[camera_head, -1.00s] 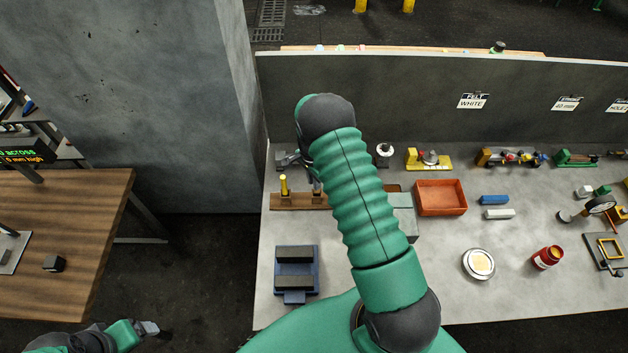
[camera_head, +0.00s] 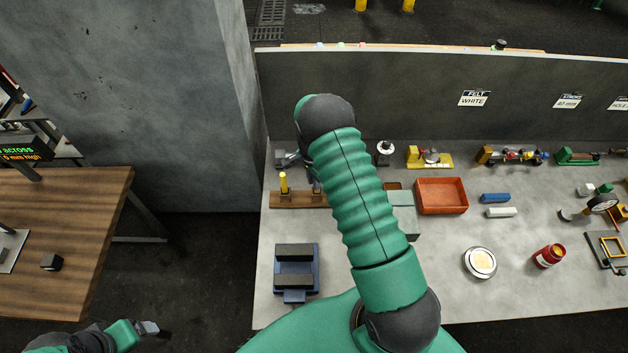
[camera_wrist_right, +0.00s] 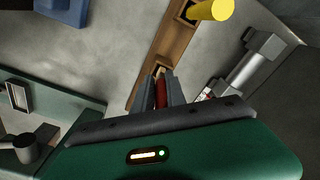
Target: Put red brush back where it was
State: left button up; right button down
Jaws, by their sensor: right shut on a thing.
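The red brush (camera_wrist_right: 161,92) shows in the right wrist view as a narrow red piece between the fingers of my right gripper (camera_wrist_right: 160,91), which is shut on it. The brush is at the near end of the wooden rack (camera_wrist_right: 148,76); I cannot tell whether it is seated in a slot. A yellow-handled tool (camera_wrist_right: 212,10) stands in the rack's other end. In the head view the rack (camera_head: 298,202) and yellow tool (camera_head: 284,184) show left of my right arm, which hides most of the gripper and brush. My left gripper (camera_head: 148,328) is low at the left, away from the bench.
A grey metal cylinder device (camera_wrist_right: 250,65) lies close beside the rack. A blue holder with dark blocks (camera_head: 295,268) sits nearer the front. An orange tray (camera_head: 441,196), a round tin (camera_head: 480,262) and a red jar (camera_head: 548,256) stand to the right.

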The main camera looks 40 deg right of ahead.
jog(key=shift+f+b, duration=1.7)
jog(key=shift+f, duration=0.2)
dwell(0.4)
jog(key=c, duration=1.3)
grip_release()
jog(key=shift+r, duration=0.1)
jog(key=shift+r, duration=0.35)
jog(key=r+b, duration=0.1)
jog(key=r, duration=0.4)
jog(key=r+b, duration=0.1)
jog(key=r, duration=0.4)
jog(key=a+r+b, duration=0.1)
jog(key=r, duration=0.4)
jog(key=shift+w+r+b, duration=0.1)
jog(key=shift+r+b, duration=0.2)
jog(key=shift+r, duration=0.1)
